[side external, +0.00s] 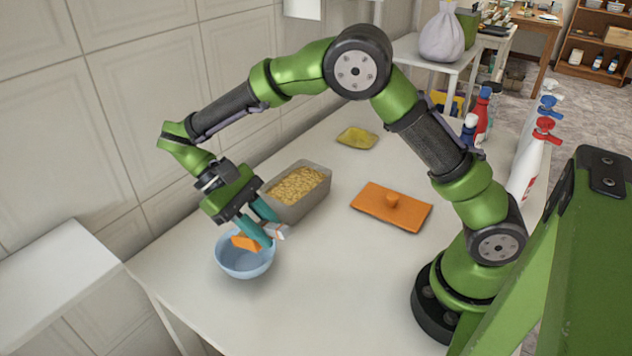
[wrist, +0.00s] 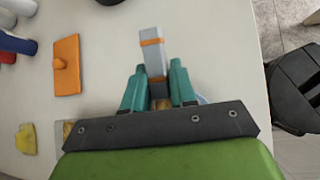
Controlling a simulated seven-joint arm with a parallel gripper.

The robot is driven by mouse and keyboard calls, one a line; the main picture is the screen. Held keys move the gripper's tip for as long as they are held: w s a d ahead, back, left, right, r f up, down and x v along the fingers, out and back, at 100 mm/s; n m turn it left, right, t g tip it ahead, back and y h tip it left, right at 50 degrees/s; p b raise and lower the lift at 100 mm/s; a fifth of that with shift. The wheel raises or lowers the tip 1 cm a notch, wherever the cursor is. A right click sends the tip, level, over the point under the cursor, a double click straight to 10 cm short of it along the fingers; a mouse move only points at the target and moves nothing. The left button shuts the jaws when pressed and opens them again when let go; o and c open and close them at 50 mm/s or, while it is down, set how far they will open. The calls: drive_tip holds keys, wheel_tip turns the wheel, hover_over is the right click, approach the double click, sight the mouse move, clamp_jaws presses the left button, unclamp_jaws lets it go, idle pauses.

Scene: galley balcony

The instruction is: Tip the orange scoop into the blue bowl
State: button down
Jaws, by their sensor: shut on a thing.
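The orange scoop (side external: 245,242) is in my gripper (side external: 272,234), its orange part over the blue bowl (side external: 246,266) and partly inside the rim's outline. My teal fingers are shut on its pale handle, which shows with orange bands in the wrist view (wrist: 152,50). The scoop looks tilted, but its contents are hidden. The bowl stands on the table near its front left edge. In the wrist view only a sliver of the bowl (wrist: 203,99) shows beside a finger. I cannot tell whether scoop and bowl touch.
A grey bin of yellow pieces (side external: 318,195) stands just behind my gripper. An orange lid with a knob (side external: 410,215) lies mid-table, and a yellow item (side external: 357,138) lies farther back. Bottles (side external: 527,165) stand at the right. The front middle of the table is clear.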

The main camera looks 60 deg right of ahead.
drive_tip(key=shift+r, duration=0.1)
drive_tip(key=shift+w+r+g, duration=0.35)
drive_tip(key=shift+w+g, duration=0.15)
drive_tip(key=shift+g, duration=0.4)
idle(0.8)
drive_tip(key=shift+s+r+t, duration=0.75)
drive_tip(key=shift+s+t, duration=0.05)
drive_tip(key=shift+t, duration=0.6)
drive_tip(key=shift+s+r+t, duration=0.3)
drive_tip(key=shift+r+t, duration=0.25)
drive_tip(key=shift+t, duration=0.2)
drive_tip(key=shift+s+r+t, duration=0.3)
drive_tip(key=shift+r+t, duration=0.2)
drive_tip(key=shift+t, duration=0.25)
